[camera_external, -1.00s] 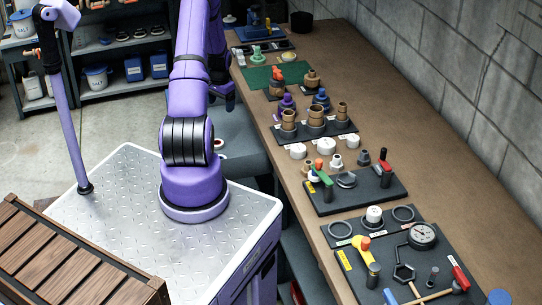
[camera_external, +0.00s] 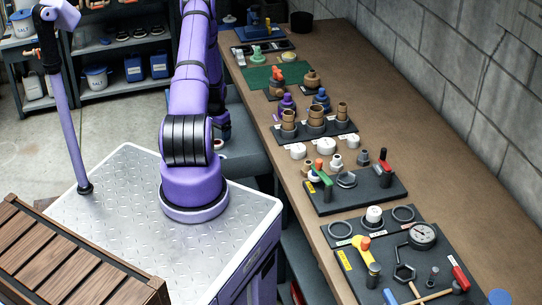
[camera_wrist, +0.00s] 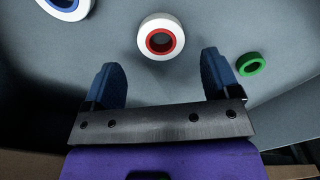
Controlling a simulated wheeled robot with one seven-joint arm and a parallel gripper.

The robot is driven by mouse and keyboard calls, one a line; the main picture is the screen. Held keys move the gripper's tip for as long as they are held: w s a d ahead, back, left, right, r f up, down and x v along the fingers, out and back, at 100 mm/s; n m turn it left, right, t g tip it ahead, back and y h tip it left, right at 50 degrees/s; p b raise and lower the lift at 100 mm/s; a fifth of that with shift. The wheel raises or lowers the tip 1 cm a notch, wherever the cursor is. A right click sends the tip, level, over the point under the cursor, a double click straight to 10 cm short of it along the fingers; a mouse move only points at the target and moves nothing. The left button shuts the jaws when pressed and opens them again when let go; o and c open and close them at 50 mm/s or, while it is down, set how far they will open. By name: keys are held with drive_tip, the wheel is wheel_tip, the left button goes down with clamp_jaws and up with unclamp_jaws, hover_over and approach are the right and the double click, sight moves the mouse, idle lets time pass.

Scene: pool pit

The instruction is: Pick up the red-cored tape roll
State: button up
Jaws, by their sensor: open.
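The red-cored tape roll (camera_wrist: 142,37) is a white ring with a red inner core. It lies on a grey surface at the upper middle of the wrist view. My gripper (camera_wrist: 163,68) is open, with its two blue fingers spread apart and nothing between them. The roll lies just beyond the fingertips, roughly centred between them and slightly to the left. In the external view my gripper is hidden behind my arm, and the red-cored roll cannot be clearly made out there.
A blue-cored white roll (camera_wrist: 66,4) is at the top left of the wrist view, partly cut off. A green ring (camera_wrist: 250,64) lies right of my right finger. In the external view, a brown workbench (camera_external: 420,150) holds several fittings and tools beside a block wall.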

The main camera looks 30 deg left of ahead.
sight(218, 140)
drive_tip(key=shift+a+f, duration=0.1)
drive_tip(key=shift+f, duration=1.85)
drive_tip(key=shift+c, duration=0.2)
drive_tip(key=c, duration=0.9)
drive_tip(key=shift+c, duration=0.2)
